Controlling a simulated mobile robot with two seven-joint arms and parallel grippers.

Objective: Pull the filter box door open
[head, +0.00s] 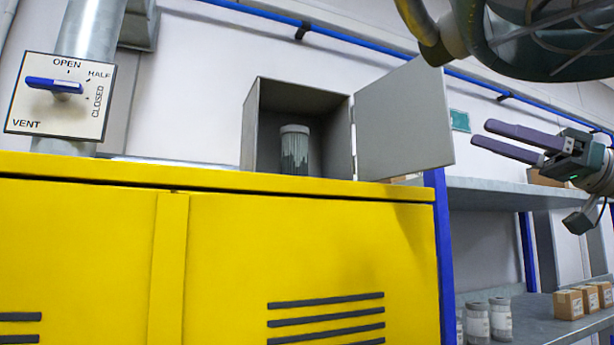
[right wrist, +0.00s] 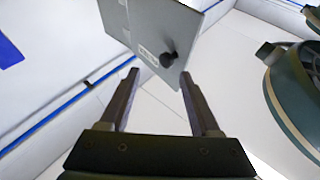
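The grey filter box (head: 247,124) stands on top of the yellow cabinet, with a pale ribbed cylinder (head: 295,151) inside. Its door (head: 403,118) is swung wide open to the right on its hinges. In the right wrist view the door (right wrist: 150,32) shows a dark round knob (right wrist: 168,58). My right gripper (head: 504,140) is right of the door, apart from it, with its fingers pointing left. In the right wrist view the right gripper (right wrist: 160,82) has its fingers spread, nothing between them, and the knob lies beyond the tips. My left gripper is not in view.
The yellow cabinet (head: 230,230) fills the lower left. A vent panel with a blue lever (head: 54,86) is at the left. A large dark caged object (head: 530,35) hangs at the upper right. Shelves (head: 535,194) at the right hold jars (head: 501,319) and cartons (head: 568,304).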

